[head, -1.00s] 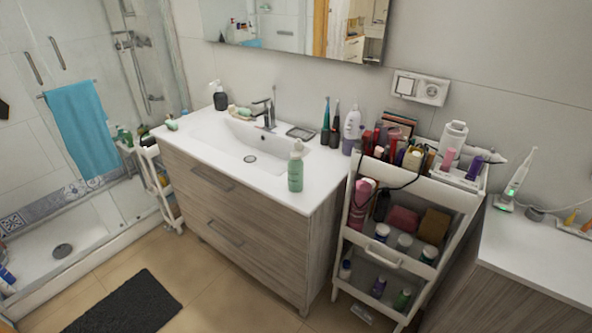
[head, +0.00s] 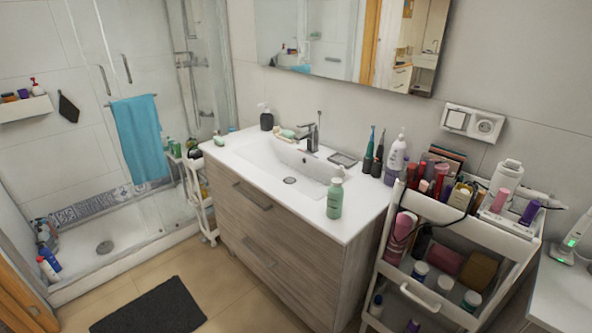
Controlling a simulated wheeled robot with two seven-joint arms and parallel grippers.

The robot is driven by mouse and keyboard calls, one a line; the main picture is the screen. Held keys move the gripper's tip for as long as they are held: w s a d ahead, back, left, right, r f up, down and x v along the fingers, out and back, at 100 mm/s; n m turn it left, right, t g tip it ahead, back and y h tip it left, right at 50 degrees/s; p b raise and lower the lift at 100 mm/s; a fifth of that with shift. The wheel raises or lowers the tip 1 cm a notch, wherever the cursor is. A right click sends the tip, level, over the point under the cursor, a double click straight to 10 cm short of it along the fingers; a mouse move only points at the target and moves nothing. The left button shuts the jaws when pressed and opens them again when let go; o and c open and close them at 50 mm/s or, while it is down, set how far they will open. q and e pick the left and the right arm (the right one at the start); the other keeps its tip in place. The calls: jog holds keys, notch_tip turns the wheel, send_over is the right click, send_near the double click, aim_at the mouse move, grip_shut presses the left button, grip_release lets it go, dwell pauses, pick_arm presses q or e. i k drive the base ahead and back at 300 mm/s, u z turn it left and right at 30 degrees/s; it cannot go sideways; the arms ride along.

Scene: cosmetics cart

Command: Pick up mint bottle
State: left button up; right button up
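The mint bottle (head: 334,199) is a pale green pump bottle with a whitish pump top. It stands upright on the white vanity top (head: 300,207), near the front edge and to the right of the sink basin. Nothing touches it, and nothing hides it. Neither of my grippers shows in the head view.
A white cosmetics cart (head: 431,209) crowded with bottles and tubes stands right of the vanity. The faucet (head: 311,138) is behind the basin. A dark mat (head: 150,307) lies on the open floor (head: 240,298) in front. A white counter (head: 570,284) is at the right edge.

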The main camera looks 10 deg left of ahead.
aim_at(335, 191)
jog(key=k, duration=0.5)
jog(key=z, duration=1.75)
jog(key=i, duration=1.1)
jog(key=u, duration=1.1)
